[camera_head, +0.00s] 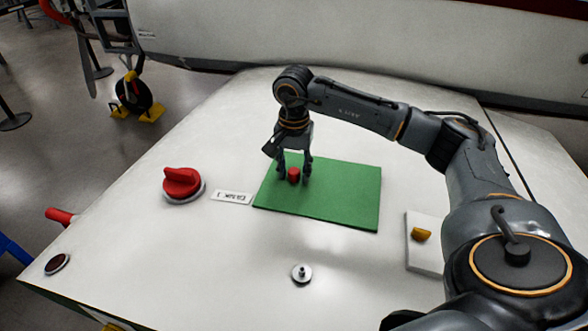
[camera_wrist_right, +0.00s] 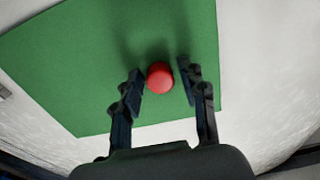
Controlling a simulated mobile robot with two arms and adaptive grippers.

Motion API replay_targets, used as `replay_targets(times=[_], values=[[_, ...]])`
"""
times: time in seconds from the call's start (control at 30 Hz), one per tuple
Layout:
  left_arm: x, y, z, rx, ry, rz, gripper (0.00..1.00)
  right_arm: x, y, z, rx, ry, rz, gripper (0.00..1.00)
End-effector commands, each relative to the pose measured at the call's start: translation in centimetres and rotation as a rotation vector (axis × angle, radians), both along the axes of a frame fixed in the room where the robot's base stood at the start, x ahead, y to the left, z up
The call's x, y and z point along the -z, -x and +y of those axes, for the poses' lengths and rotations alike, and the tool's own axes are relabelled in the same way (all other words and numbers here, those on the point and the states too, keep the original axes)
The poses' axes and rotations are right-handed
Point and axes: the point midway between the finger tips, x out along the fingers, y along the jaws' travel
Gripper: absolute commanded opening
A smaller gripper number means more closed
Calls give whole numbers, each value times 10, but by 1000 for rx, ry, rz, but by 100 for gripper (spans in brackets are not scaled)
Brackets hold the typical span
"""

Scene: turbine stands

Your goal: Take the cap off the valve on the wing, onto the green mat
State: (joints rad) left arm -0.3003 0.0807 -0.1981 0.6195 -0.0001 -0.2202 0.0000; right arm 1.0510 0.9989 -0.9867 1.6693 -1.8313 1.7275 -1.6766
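The small red cap (camera_head: 293,175) is on the green mat (camera_head: 345,205), near its left part. It also shows in the right wrist view (camera_wrist_right: 160,76), between the fingertips. My right gripper (camera_head: 294,177) reaches down over the mat with one finger on each side of the cap. In the right wrist view my right gripper (camera_wrist_right: 162,86) is open, with a gap between the cap and each finger. The bare metal valve (camera_head: 302,272) stands on the white wing in front of the mat, with no cap on it. My left gripper is not in view.
A large red knob (camera_head: 182,184) and a white label (camera_head: 231,197) are left of the mat. A white plate (camera_head: 424,257) with a yellow piece (camera_head: 421,234) lies right of the valve. The wing surface around the valve is clear.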

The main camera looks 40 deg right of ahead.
Motion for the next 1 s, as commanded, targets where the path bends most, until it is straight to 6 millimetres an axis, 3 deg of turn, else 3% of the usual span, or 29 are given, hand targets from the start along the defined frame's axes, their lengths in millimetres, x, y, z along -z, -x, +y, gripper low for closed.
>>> replay_targets(times=[0.2, 0.27, 0.63, 1.0], values=[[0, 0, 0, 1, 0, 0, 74, 0, 0, 0, 0, 0, 0, 50], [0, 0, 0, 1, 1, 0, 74, 0, 0, 0, 0, 0, 0, 58], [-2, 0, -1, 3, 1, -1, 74, -2, 0, 0, 0, 0, 0, 58], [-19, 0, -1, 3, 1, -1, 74, -31, 0, 0, 0, 0, -1, 58]])
